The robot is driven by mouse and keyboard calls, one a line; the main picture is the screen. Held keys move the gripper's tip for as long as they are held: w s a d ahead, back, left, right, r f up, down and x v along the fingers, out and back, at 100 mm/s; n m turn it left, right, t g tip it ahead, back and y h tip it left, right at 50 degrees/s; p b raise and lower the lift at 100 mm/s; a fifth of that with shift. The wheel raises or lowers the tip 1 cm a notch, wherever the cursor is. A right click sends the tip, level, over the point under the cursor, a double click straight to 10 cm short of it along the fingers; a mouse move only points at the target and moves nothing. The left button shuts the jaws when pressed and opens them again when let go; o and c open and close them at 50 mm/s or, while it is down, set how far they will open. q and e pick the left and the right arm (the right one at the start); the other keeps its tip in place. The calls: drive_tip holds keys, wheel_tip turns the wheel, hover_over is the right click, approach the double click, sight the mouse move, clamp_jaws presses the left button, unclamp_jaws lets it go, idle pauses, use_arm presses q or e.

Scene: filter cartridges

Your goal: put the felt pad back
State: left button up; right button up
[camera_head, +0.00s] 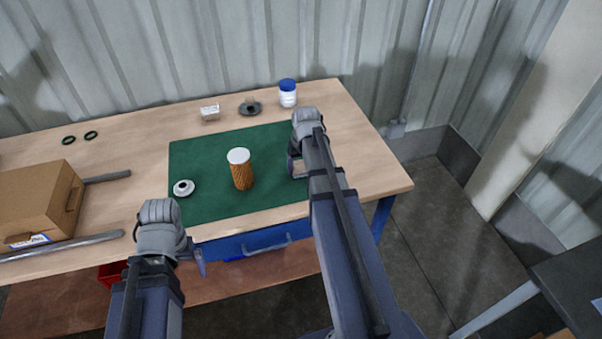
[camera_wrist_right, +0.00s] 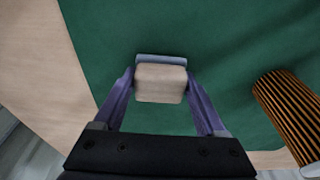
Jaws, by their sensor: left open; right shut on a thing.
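My right gripper (camera_head: 296,168) is low over the right part of the green mat (camera_head: 210,155). It is shut on a beige block with rounded edges, which looks like the felt pad (camera_wrist_right: 160,84). In the right wrist view the pad sits between the two fingertips, with a grey-blue strip along its far edge. In the head view the hand mostly hides it, and I cannot tell whether it touches the mat. My left gripper (camera_head: 196,257) is open and empty in front of the table's front edge.
An orange pleated cartridge (camera_head: 242,174) with a white top stands mid-mat; a white ring-shaped cap (camera_head: 183,188) lies left of it. Behind the mat are a small clear container (camera_head: 210,113), a dark disc (camera_head: 250,108) and a blue-lidded jar (camera_head: 288,94). A cardboard box (camera_head: 35,200) stands left.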

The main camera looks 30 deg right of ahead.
drive_tip(key=shift+f, duration=0.55)
use_arm(q)
drive_tip(key=shift+f, duration=0.4)
use_arm(e)
drive_tip(key=shift+r, duration=0.15)
use_arm(q)
drive_tip(key=shift+f, duration=0.15)
use_arm(e)
drive_tip(key=o, duration=1.4)
use_arm(q)
wheel_tip(320, 180, up, 12)
drive_tip(key=p, duration=1.1)
drive_tip(key=shift+p, duration=0.4)
use_arm(e)
wheel_tip(320, 180, up, 12)
drive_tip(key=s, duration=0.2)
drive_tip(key=shift+s+a, duration=0.15)
drive_tip(key=shift+a, duration=0.15)
